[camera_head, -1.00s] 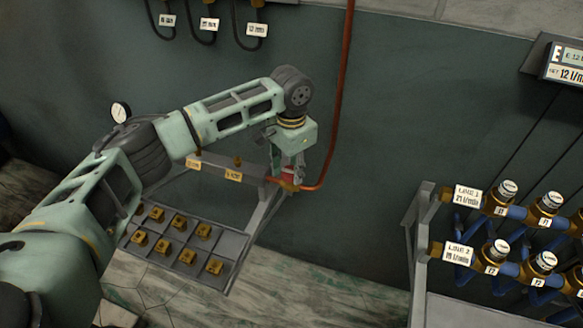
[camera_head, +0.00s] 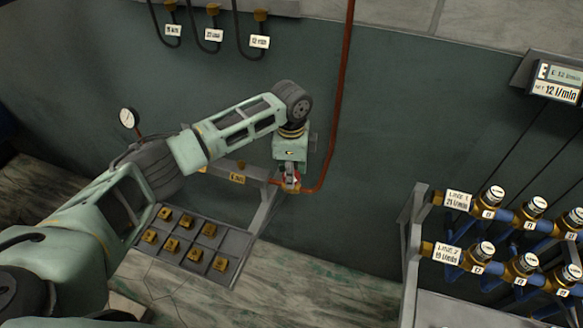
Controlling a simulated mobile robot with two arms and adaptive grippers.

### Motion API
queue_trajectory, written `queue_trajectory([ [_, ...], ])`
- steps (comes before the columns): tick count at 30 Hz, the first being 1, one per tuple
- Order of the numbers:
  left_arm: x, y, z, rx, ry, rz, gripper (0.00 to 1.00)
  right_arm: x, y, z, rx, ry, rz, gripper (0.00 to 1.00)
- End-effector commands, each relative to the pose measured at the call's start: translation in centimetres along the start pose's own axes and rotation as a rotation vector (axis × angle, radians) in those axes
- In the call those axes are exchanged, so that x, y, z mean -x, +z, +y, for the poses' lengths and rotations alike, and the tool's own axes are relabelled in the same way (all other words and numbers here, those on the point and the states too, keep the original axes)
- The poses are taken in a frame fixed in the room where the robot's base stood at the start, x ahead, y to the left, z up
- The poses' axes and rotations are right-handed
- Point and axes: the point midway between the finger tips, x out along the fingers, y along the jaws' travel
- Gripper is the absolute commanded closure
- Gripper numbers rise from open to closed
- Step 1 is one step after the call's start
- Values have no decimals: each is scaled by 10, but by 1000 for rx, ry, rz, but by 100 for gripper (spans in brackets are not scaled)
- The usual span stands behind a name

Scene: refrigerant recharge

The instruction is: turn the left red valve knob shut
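My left arm reaches in from the left, and my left gripper (camera_head: 290,180) points down at the right end of the pipe rail, where the red hose joins a brass fitting (camera_head: 291,188). A small patch of red shows between the fingers, probably the red valve knob (camera_head: 295,180). The gripper body and fingers hide most of it, so I cannot tell whether the fingers are closed on it. My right gripper is not in view.
A tray (camera_head: 190,279) with several brass fittings sits below the rail. A round gauge (camera_head: 128,118) stands at left. The red hose (camera_head: 338,110) runs up the wall. A rack of labelled valves (camera_head: 455,254) and a flow display (camera_head: 556,82) are at right.

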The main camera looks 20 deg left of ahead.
Motion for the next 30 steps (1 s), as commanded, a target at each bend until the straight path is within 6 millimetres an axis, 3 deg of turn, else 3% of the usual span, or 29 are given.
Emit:
queue_trajectory([
  [18, -2, 1, 3, -567, 8, 4, 92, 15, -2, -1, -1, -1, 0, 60],
  [30, -3, 3, 2, -783, 9, 3, 92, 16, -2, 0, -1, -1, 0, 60],
])
